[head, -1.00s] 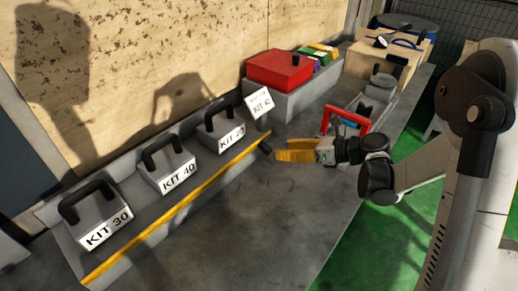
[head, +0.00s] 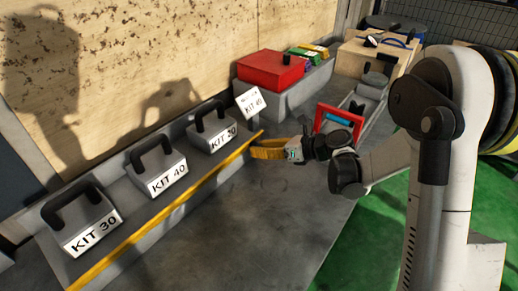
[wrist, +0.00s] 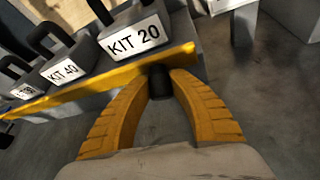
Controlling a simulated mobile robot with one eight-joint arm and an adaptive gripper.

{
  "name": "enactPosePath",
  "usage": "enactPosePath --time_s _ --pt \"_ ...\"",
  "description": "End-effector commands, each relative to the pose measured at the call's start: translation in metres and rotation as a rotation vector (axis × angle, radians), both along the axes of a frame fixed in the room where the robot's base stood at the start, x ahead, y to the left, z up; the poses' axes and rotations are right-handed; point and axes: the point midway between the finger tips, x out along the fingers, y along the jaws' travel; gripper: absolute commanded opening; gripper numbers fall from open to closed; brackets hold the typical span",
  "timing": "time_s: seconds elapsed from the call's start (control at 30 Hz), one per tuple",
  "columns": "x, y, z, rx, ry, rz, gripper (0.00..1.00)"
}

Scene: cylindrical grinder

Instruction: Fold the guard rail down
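The guard rail (head: 170,212) is a long yellow bar along the front edge of the grey shelf. It also shows in the wrist view (wrist: 100,88). A short black handle (wrist: 160,84) sticks out from its right end. My gripper (head: 254,149) is at that end in the head view, where its fingers hide the handle. In the wrist view, the yellow fingers (wrist: 160,76) lie on both sides of the handle with no clear gap, closed around it.
Behind the rail stand grey kit blocks with black handles: KIT 30 (head: 82,220), KIT 40 (head: 157,168) and KIT 20 (head: 212,130). A small sign (head: 250,102) stands near the rail's right end. A red box (head: 270,70) lies farther back. The tabletop in front (head: 230,220) is clear.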

Motion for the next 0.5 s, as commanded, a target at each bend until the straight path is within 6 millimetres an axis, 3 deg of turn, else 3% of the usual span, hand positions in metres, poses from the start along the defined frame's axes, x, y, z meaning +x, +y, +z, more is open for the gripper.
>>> enactPosePath --time_s 0.27,0.5 --pt "0.0 0.0 -0.004 0.036 -0.027 0.001 0.0" --pt "0.0 -0.001 -0.014 0.21 -0.161 0.001 0.0"
